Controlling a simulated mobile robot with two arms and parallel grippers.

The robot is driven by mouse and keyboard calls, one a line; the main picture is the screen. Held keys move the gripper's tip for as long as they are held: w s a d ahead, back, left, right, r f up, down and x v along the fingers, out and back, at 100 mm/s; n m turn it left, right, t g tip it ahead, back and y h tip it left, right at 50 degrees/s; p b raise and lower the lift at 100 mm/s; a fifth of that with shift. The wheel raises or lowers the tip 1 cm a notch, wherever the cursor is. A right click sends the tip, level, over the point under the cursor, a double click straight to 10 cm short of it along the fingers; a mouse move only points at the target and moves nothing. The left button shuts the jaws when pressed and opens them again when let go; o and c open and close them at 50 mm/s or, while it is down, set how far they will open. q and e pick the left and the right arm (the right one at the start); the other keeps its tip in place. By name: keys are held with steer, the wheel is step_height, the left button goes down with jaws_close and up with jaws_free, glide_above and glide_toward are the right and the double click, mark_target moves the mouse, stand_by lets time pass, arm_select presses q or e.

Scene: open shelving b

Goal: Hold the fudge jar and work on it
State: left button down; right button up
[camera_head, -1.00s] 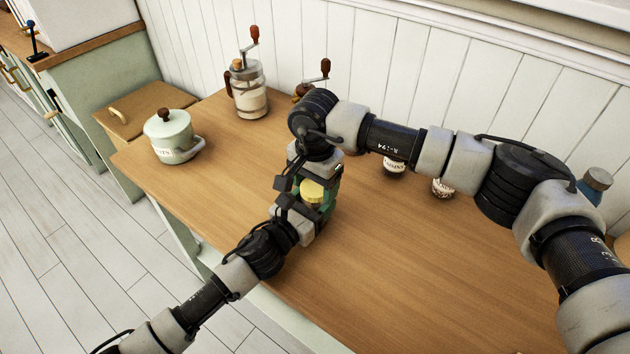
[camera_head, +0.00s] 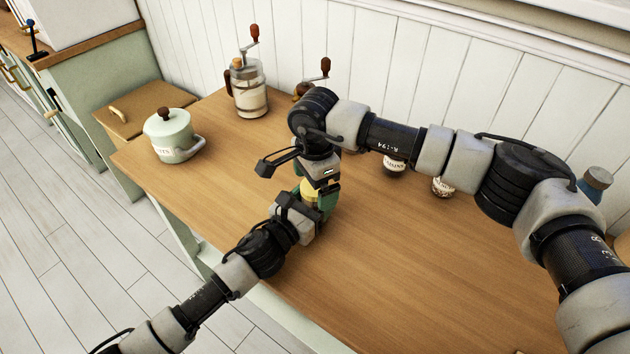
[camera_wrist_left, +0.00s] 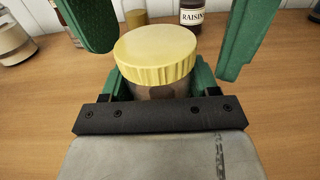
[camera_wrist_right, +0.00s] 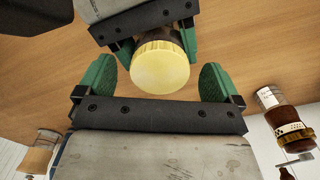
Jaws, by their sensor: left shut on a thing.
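The lid also shows in the head view (camera_head: 308,192), partly hidden by my right gripper. The jar's label is hidden.
The wooden table (camera_head: 400,260) is clear in front. A green lidded pot (camera_head: 170,140) stands left, a glass grinder jar (camera_head: 250,92) behind. Small labelled jars (camera_head: 394,166) (camera_head: 443,186) stand under my right arm. A blue bottle (camera_head: 593,186) is at far right.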

step_height(320, 180, up, 12)
stand_by(0.7)
arm_select(q)
steer(key=shift+c, duration=0.9)
jaws_free()
